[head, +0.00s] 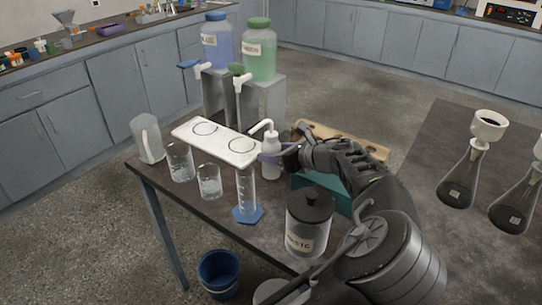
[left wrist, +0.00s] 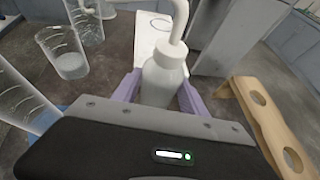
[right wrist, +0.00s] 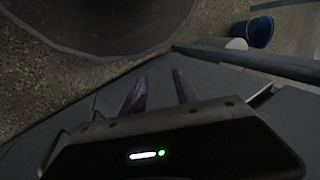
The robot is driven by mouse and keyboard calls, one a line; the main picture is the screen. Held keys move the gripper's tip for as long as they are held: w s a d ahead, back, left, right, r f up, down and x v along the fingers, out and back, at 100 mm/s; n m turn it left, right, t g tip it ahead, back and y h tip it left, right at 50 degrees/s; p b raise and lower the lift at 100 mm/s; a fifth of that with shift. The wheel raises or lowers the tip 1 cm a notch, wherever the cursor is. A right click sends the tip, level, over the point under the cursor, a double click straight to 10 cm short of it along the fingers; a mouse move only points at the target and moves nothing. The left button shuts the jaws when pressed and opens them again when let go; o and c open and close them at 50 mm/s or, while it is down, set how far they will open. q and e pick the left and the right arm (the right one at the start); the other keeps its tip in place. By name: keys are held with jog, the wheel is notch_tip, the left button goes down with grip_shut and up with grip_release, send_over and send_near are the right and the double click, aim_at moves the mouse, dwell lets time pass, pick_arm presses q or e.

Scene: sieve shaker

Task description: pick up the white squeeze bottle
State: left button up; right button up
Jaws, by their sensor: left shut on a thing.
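The white squeeze bottle (head: 271,170) has a bent spout and stands upright near the white two-ring plate (head: 218,144) on the dark table. My left gripper (head: 270,158) is shut on its body. In the left wrist view the bottle (left wrist: 164,80) sits between the purple fingers (left wrist: 160,92), one on each side. I cannot tell whether its base touches the table. My right gripper (right wrist: 158,88) shows only in the right wrist view, with its fingers apart and nothing between them.
A measuring cylinder (head: 247,194), beakers (head: 209,184) and a waste jar (head: 307,226) stand in front of the bottle. A wooden rack (head: 350,142) is to the right. Blue (head: 218,45) and green (head: 259,52) dispensers stand behind. A blue bucket (head: 218,275) is on the floor.

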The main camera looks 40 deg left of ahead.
aim_at(274, 135)
pick_arm(q)
jog(key=shift+r, duration=0.1)
jog(key=shift+c, duration=0.4)
notch_tip(274, 135, up, 10)
jog(key=shift+f+p, duration=0.1)
jog(key=shift+p, duration=0.7)
